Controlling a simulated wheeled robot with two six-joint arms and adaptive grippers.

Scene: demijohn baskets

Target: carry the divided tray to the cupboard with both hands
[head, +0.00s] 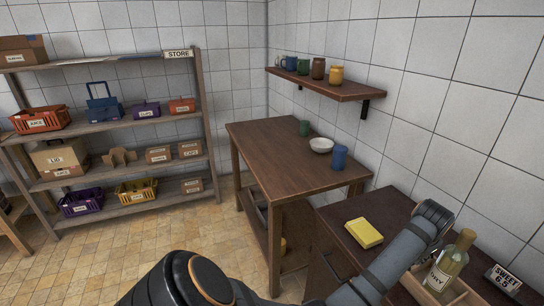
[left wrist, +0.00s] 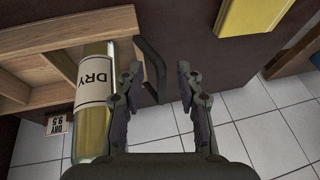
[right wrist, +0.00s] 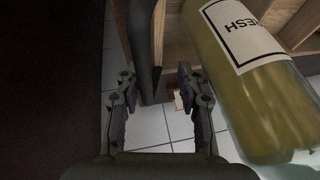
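The divided tray (head: 408,287) is light wood and partly shows at the lower right of the head view, with a bottle labelled DRY (head: 445,265) in it. In the left wrist view the tray's dividers (left wrist: 75,32) and the DRY bottle (left wrist: 92,110) show. My left gripper (left wrist: 160,85) is open, with a dark curved handle (left wrist: 152,65) between its fingers. In the right wrist view, my right gripper (right wrist: 157,90) is open, with a dark handle (right wrist: 146,50) between its fingers, beside a bottle whose label reads ESH (right wrist: 260,90). Contact with the handles cannot be told.
A dark brown cabinet-like unit (head: 375,208) bears a yellow block (head: 364,232) and a SWEET 6.5 card (head: 503,278). A brown table (head: 270,140) with a bowl (head: 321,145) and cups stands beyond it. A store rack (head: 120,120) is at left. Tiled floor (head: 130,245) is open between.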

